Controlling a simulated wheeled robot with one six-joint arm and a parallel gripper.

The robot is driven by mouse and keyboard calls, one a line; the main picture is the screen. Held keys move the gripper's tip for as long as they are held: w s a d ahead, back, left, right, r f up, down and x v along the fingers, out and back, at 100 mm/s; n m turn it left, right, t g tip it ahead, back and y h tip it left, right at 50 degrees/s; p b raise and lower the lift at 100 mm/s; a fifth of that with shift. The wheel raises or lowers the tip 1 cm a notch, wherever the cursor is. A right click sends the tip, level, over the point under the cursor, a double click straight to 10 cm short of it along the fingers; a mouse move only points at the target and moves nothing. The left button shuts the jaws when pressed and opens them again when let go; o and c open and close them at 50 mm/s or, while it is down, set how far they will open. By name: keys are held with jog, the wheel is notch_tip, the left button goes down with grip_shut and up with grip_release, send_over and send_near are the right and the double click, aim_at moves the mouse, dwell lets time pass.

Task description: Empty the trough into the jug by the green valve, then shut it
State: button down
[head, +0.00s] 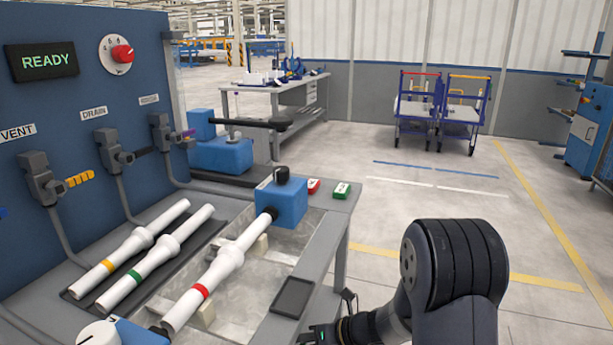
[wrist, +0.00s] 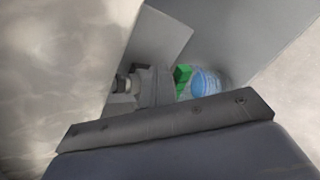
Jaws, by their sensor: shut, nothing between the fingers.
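The trough (head: 307,240) is the grey metal basin set in the bench, under a white pipe with a red band (head: 217,275). I cannot tell how much liquid it holds. In the wrist view a green valve handle (wrist: 183,74) shows beside a grey fitting (wrist: 150,86). A pale blue, clear round vessel (wrist: 208,83), likely the jug, is just right of the handle. Its contents are not clear. My gripper (head: 320,336) is shut and empty at the bottom edge of the head view, partly cut off, by the bench front. Its fingertips are hidden.
The red-banded pipe lies in blue clamps (head: 281,203) across the trough. Two more white pipes (head: 143,262) lie in a dark tray. A panel (head: 60,120) reading READY stands behind left. A dark flat device (head: 293,297) lies on the bench front.

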jog(key=shift+f, duration=0.1)
jog(key=shift+w+d+f, duration=0.15)
jog(key=shift+w+f, duration=0.1)
jog(key=shift+f, duration=0.1)
jog(key=shift+r, duration=0.1)
jog(key=shift+r+p, duration=0.55)
jog(key=s+d+p, duration=0.1)
jog(key=s+d, duration=0.1)
jog(key=d, duration=0.4)
jog(key=shift+s+d, duration=0.25)
